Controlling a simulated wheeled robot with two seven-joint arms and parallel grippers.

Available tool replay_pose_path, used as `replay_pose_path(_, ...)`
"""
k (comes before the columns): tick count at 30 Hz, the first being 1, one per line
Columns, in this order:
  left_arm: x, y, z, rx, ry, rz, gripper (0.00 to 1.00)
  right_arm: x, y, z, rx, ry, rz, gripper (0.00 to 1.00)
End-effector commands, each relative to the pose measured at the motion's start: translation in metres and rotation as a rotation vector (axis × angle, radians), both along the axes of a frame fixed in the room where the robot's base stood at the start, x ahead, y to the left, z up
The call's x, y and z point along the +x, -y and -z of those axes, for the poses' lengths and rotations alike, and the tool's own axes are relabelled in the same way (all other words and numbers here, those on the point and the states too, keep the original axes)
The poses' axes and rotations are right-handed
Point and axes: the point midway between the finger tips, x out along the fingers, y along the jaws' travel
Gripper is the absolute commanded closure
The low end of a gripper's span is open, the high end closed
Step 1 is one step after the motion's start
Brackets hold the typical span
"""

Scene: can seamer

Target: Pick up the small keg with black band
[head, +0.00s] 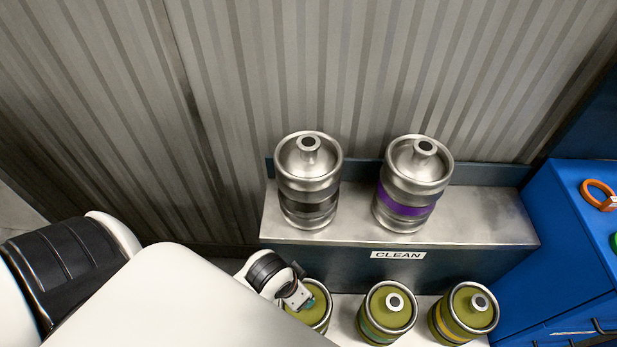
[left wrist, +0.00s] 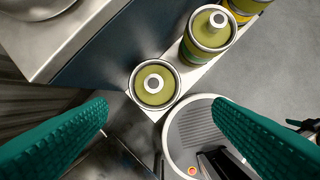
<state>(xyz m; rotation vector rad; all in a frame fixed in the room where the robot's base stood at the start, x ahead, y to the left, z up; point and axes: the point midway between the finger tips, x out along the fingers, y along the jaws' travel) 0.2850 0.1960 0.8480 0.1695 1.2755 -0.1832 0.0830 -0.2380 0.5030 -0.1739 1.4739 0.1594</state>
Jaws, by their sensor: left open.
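The small keg with black band (head: 308,178) is silver and stands upright at the left of the steel shelf marked CLEAN (head: 460,225) in the head view. Its dark band is around the lower half. My left gripper (head: 297,296) is below and in front of that shelf, over the leftmost olive-topped keg, apart from the black-banded keg. In the left wrist view its two teal fingers (left wrist: 160,106) are spread wide with nothing held. A cut-off silver keg (left wrist: 35,8) shows at the top left there; its band is hidden. My right gripper is in neither view.
A silver keg with purple band (head: 408,185) stands right of the black-banded one, with a gap between. Olive-topped kegs (head: 386,312) line a lower white ledge. A blue cabinet (head: 575,240) bounds the right; a corrugated wall (head: 400,70) is behind.

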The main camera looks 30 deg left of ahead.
Motion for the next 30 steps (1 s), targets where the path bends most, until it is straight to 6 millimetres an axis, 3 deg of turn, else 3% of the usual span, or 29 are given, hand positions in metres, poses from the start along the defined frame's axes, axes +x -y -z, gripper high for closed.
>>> replay_pose_path(1,0.005,0.003,-0.027,-0.003,0.020,0.032,0.25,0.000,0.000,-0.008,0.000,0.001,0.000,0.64)
replay_pose_path(3,0.013,0.011,-0.058,-0.008,0.045,0.116,0.25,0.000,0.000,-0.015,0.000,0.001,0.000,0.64)
replay_pose_path(6,0.028,0.028,-0.084,-0.008,0.075,0.294,0.25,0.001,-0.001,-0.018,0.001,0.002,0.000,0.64)
replay_pose_path(15,0.071,0.062,-0.108,0.045,0.131,0.804,0.25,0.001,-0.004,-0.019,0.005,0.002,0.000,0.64)
replay_pose_path(20,0.101,0.069,-0.116,0.119,0.142,1.134,0.25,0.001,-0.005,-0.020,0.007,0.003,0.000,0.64)
replay_pose_path(25,0.149,0.049,-0.134,0.259,0.093,1.586,0.25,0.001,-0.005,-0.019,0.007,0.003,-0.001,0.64)
replay_pose_path(30,0.199,-0.010,-0.173,0.365,-0.021,1.973,0.25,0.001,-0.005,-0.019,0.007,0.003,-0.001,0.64)
